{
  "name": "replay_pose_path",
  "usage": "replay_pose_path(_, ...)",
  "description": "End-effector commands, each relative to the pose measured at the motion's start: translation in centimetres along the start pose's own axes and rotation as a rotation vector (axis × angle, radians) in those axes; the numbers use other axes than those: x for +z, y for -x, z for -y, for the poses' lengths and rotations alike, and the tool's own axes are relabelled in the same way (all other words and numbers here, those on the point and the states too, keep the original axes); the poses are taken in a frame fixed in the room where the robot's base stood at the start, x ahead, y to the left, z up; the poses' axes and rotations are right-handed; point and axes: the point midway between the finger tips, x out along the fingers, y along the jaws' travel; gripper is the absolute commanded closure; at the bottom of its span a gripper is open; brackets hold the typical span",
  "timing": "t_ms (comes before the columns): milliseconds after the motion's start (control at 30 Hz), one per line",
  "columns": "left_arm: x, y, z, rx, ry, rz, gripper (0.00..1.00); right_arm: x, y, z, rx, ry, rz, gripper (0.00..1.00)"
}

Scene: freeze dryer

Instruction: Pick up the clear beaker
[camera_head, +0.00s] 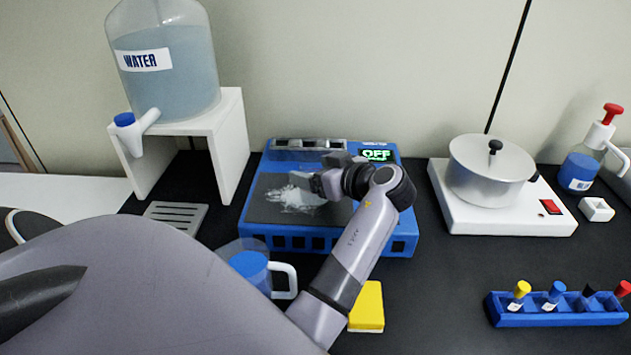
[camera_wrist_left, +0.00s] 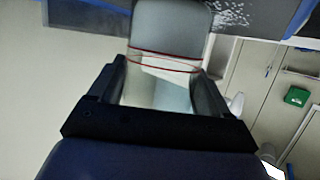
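My left gripper (camera_head: 330,178) is over the dark plate of the blue device, above or beside the white powder (camera_head: 297,198). In the left wrist view its two fingers (camera_wrist_left: 158,90) stand apart. Between and beyond them is a grey, partly see-through shape with two thin curved red lines (camera_wrist_left: 165,60). It may be the clear beaker, but I cannot tell if the fingers press on it. No clear beaker stands out at the gripper in the head view. A clear vessel with blue contents and a white handle (camera_head: 284,281) stands before the device, partly hidden by my arm.
The blue device (camera_head: 402,235) shows OFF. A water jug (camera_head: 180,75) sits on a white stand (camera_head: 229,150) at left. A pot (camera_head: 490,180) on a white hotplate, a blue vial rack (camera_head: 560,319) and a pump bottle (camera_head: 580,170) are at right. A yellow block (camera_head: 368,308) lies beside my arm.

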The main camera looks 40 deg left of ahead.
Motion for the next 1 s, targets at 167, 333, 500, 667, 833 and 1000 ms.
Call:
replay_pose_path(167, -0.1, 0.0, 0.0, 0.000, 0.001, -0.002, 0.62, 0.0, 0.0, 0.0, 0.000, 0.000, 0.000, 0.57)
replay_pose_path(333, -0.1, 0.0, 0.0, 0.000, 0.002, -0.001, 0.62, 0.0, 0.0, 0.0, 0.000, 0.000, 0.000, 0.57)
replay_pose_path(500, -0.3, 0.1, 0.0, 0.000, 0.002, -0.002, 0.62, 0.0, 0.0, 0.0, 0.000, 0.000, 0.000, 0.57)
replay_pose_path(667, -1.0, 0.3, -0.1, 0.001, 0.005, -0.002, 0.62, 0.0, 0.0, 0.0, 0.000, 0.000, 0.000, 0.57)
replay_pose_path(833, -2.2, 0.8, -0.1, 0.002, 0.005, -0.003, 0.62, 0.1, -0.1, 0.0, 0.000, 0.000, 0.000, 0.57)
replay_pose_path(1000, -4.0, 1.4, -0.1, 0.001, 0.006, -0.003, 0.62, 0.1, -0.1, 0.0, 0.000, 0.000, 0.000, 0.57)
